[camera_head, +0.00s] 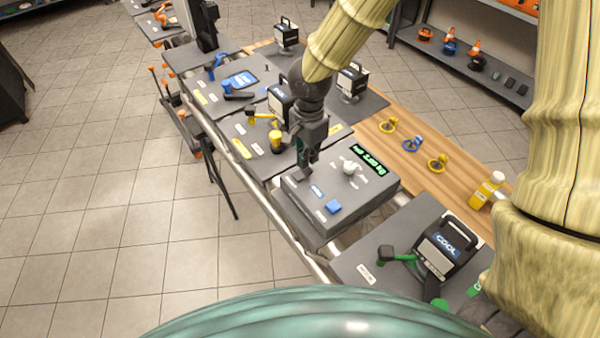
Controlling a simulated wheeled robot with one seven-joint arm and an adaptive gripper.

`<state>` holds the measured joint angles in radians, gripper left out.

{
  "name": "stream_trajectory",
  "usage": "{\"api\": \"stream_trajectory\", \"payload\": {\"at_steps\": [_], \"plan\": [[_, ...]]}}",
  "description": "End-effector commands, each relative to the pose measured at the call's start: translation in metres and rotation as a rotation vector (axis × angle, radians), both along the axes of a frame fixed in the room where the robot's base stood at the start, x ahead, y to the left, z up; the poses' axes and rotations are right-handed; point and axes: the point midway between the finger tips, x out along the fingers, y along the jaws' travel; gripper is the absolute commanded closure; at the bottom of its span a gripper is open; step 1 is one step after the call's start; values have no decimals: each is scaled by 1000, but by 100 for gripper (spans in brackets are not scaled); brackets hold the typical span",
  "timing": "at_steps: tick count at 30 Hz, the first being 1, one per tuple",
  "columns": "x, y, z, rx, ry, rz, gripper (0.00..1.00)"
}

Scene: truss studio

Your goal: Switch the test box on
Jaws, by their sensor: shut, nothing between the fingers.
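The test box (378,196) is a grey, flat-topped box on the bench, right of the middle of the head view. Its top carries a blue button (333,207), a pale knob (350,167), small labels and a black display (369,161) with lit green text. My gripper (303,168) is shut and empty, pointing down over the box's far left corner. A small dark part (304,175) of the box top, perhaps a switch, shows right below the fingertips. I cannot tell whether they touch it, nor its position.
A black COOL unit (446,247) with a green-handled lever (398,256) stands nearer, to the right. Yellow and blue levers stand on panels beyond the box. Rings (413,144) and a yellow bottle (486,190) sit on the wooden strip. The tiled floor at left is open.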

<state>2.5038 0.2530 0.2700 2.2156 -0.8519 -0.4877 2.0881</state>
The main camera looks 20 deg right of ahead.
Motion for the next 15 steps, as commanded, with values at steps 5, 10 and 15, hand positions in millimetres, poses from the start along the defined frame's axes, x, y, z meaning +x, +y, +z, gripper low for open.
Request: {"api": "stream_trajectory", "payload": {"at_steps": [5, 10, 15], "plan": [[0, 0, -2, 0, 0, 0, 100], [0, 0, -4, 0, 1, 0, 100], [0, 0, -6, 0, 1, 0, 100]]}}
